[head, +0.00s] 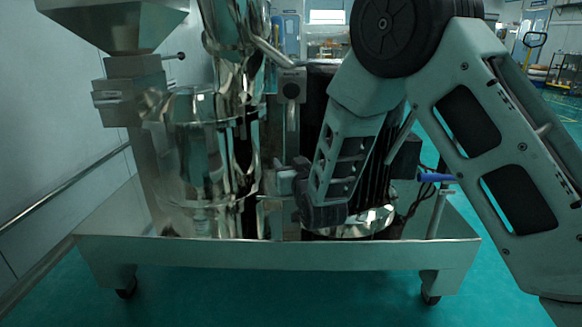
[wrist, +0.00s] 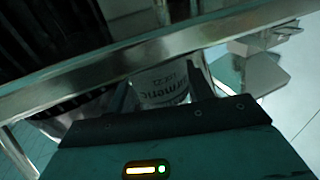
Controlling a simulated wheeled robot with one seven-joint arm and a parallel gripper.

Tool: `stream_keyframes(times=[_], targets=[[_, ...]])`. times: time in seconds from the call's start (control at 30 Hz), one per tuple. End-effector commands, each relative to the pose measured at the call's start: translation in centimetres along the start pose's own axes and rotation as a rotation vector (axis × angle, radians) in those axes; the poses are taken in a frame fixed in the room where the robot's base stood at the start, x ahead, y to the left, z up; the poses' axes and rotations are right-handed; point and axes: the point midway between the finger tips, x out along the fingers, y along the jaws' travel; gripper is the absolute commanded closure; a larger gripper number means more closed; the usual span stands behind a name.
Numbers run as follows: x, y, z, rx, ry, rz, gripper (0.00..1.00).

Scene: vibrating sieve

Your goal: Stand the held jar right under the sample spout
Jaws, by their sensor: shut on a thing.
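My gripper (wrist: 168,88) is shut on a jar (wrist: 163,84) with a pale printed label, seen between the two dark fingers in the wrist view. The jar's upper part is cut off by a metal rail, so its full outline and tilt cannot be told. In the head view my gripper (head: 296,182) is low beside the shiny steel sieve body (head: 205,150), above the tray. A pale grey piece (head: 284,182) shows at the fingertips; I cannot tell whether it is the jar or part of the machine. I cannot pick out the sample spout with certainty.
The machine stands in a low steel tray (head: 270,253) with a raised front wall. A steel hopper (head: 115,25) is at upper left. A metal rail (wrist: 140,65) crosses close by in the wrist view. A shiny round base (head: 350,225) is near my gripper.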

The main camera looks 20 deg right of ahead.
Motion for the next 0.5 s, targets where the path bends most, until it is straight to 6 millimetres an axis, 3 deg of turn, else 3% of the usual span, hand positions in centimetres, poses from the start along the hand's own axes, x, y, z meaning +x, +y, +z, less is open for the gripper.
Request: stream_keyframes(times=[0.17,0.2,0.27,0.5], targets=[[-0.01,-0.01,0.40,0.000,0.000,0.000,0.71],[-0.02,-0.01,0.34,0.000,0.000,0.000,0.43],[-0.02,-0.01,0.29,0.000,-0.001,0.000,0.27],[-0.02,-0.01,0.27,0.000,-0.001,0.000,0.27]])
